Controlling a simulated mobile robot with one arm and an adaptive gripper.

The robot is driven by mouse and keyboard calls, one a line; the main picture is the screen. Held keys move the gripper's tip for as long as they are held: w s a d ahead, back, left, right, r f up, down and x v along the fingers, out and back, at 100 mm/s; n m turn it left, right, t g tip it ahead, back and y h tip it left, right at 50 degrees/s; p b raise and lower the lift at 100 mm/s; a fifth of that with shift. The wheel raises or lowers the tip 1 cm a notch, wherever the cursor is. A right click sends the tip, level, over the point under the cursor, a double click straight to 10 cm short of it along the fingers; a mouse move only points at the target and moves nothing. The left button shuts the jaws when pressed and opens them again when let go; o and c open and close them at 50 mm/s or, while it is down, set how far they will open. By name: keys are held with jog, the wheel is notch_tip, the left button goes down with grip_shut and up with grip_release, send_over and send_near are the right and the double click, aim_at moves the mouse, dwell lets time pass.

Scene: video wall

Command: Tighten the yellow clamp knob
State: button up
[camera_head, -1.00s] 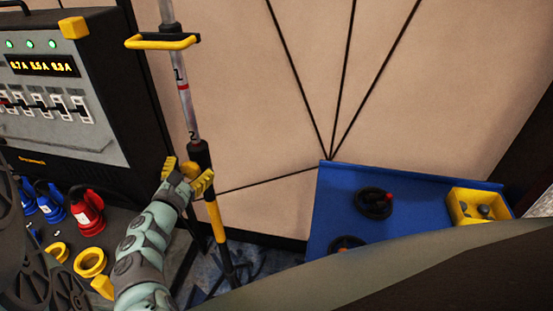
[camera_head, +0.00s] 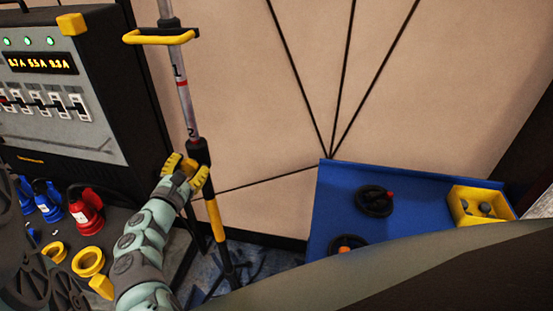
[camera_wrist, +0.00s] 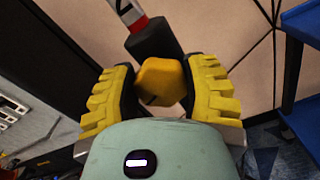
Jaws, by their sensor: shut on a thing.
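The yellow clamp knob (camera_wrist: 162,82) sits between the two yellow ridged fingers of my gripper (camera_wrist: 160,95) in the wrist view. The fingers press on it from both sides. In the head view my gripper (camera_head: 188,174) is at the black clamp collar (camera_head: 199,153) of an upright stand, and the knob is mostly hidden there. The stand's grey pole (camera_head: 183,95) carries the marks 1 and 2 and a red band. The mark 2 is right at the collar's top edge. A yellow and black handle (camera_head: 160,38) crosses the pole higher up.
A black power box (camera_head: 60,95) with switches and a lit display stands left of the pole. Red (camera_head: 86,212) and blue plugs and yellow rings lie below it.

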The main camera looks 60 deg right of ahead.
jog(key=m+b, duration=0.4)
jog(key=m, duration=0.1)
jog(key=shift+f+b, duration=0.25)
jog(key=shift+b, duration=0.05)
jog(key=m+b, duration=0.2)
jog(key=m, duration=0.1)
jog(key=m+b, duration=0.2)
jog(key=b, duration=0.1)
jog(key=shift+s+d+f+m+b, duration=0.1)
jog(key=shift+s+f+m+b, duration=0.1)
jog(key=shift+m+b, duration=0.15)
jog(key=m+b, duration=0.3)
jog(key=shift+m+b, duration=0.3)
jog(key=shift+m, duration=0.05)
jog(key=m+b, duration=0.3)
jog(key=shift+f+m+b, duration=0.1)
jog(key=shift+m+b, duration=0.2)
jog(key=shift+b, duration=0.05)
jog(key=m+b, duration=0.4)
jog(key=shift+w, duration=0.1)
jog(key=shift+m+b, duration=0.3)
jog(key=shift+b, duration=0.05)
jog(key=o, duration=1.2)
jog(key=shift+r, duration=0.2)
